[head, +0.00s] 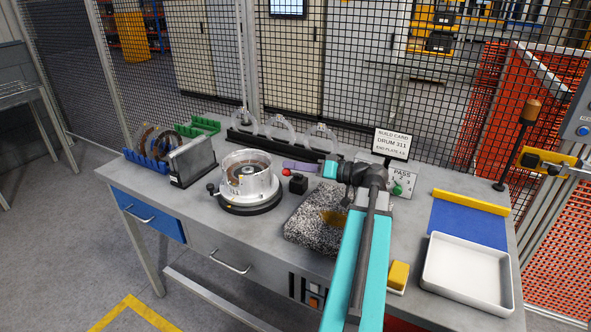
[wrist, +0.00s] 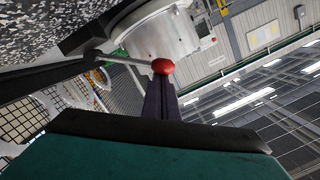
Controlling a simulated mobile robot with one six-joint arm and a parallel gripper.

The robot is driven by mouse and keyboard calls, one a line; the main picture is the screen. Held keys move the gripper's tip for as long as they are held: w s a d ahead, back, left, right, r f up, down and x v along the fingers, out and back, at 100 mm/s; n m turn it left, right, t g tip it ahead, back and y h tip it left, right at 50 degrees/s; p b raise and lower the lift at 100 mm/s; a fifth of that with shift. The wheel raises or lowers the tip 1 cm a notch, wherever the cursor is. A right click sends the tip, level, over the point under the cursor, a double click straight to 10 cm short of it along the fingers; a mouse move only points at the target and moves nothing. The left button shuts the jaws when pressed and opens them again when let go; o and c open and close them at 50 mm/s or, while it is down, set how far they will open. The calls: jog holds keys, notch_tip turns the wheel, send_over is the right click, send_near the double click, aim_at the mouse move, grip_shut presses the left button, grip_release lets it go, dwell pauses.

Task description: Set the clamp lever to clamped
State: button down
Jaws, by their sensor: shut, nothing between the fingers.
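The clamp lever ends in a red ball knob (head: 285,171), just right of the drum (head: 249,180) and above a small black block (head: 298,184). In the wrist view the red knob (wrist: 163,66) sits on a thin grey rod reaching left. My gripper (head: 288,165) has purple fingers and is shut and empty, its tips right at the knob. In the wrist view its fingers (wrist: 160,90) point at the knob and overlap its lower edge; I cannot tell if they touch. The drum stands on a round black base with a black-knobbed handle (head: 210,187) at left.
A speckled stone block (head: 312,232) lies below my arm. A rack of clear discs (head: 280,135) stands behind, a grey plate stand (head: 192,161) at left. A build card (head: 391,144) stands behind my wrist. A white tray (head: 467,271) and blue mat (head: 468,222) lie right.

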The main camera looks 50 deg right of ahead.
jog(key=shift+s+a+f+n+b, duration=0.1)
jog(key=shift+a+f+n+b, duration=0.4)
jog(key=shift+b, duration=0.9)
jog(key=shift+r, duration=0.15)
jog(key=shift+w+d+r, duration=0.3)
jog(key=shift+w+r, duration=0.2)
jog(key=shift+r, duration=0.15)
jog(key=shift+w+d+r, duration=0.25)
jog(key=shift+w+r, duration=0.2)
jog(key=shift+r, duration=0.15)
jog(key=shift+w+d+r, duration=0.1)
jog(key=shift+d+r, duration=0.1)
jog(key=shift+r, duration=0.1)
jog(key=b+v, duration=0.1)
jog(key=v, duration=0.9)
jog(key=shift+b, duration=0.4)
jog(key=shift+a, duration=0.1)
